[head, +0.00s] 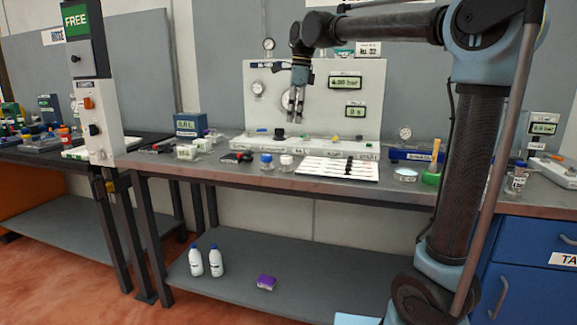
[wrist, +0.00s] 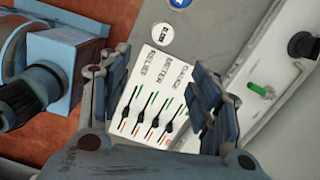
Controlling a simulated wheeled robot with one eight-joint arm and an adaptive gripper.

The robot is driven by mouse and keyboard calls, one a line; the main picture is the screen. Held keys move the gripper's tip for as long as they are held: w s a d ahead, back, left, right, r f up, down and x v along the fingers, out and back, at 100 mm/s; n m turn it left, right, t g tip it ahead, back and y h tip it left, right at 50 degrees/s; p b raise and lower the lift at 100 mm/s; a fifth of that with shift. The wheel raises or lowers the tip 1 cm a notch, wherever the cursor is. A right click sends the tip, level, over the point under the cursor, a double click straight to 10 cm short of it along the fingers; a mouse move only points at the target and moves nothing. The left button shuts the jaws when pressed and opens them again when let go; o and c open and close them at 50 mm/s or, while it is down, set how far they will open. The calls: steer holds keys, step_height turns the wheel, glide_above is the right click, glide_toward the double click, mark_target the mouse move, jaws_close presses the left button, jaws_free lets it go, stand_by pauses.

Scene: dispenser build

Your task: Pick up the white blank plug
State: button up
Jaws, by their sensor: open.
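I cannot clearly pick out the white blank plug in either view. In the wrist view, a small green piece (wrist: 257,88) with a pale end lies on the white ledge (wrist: 285,70); I cannot tell whether the pale end is a separate plug. My gripper (head: 295,118) hangs fingers down in front of the white gauge panel (head: 365,90), above the ledge and apart from it. In the wrist view its two fingers (wrist: 155,100) are spread with nothing between them. Below them is a white card (wrist: 155,85) with several dark, slim tools.
A white-capped jar (head: 286,162) and a blue-capped jar (head: 266,161) stand on the bench (head: 220,168) left of the card. A black knob (head: 279,133) sits on the ledge. A green holder (head: 431,178) stands at the right. Bottles (head: 216,260) stand on the lower shelf.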

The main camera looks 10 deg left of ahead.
glide_toward(287, 156)
steer(key=f, duration=0.6)
steer(key=shift+s+a+f, duration=0.1)
steer(key=shift+s+a, duration=0.05)
steer(key=shift+s, duration=0.15)
steer(key=shift+a+f, duration=0.25)
steer(key=shift+f, duration=1.05)
steer(key=shift+a+f, duration=0.2)
steer(key=shift+f, duration=1.1)
steer(key=c, duration=1.2)
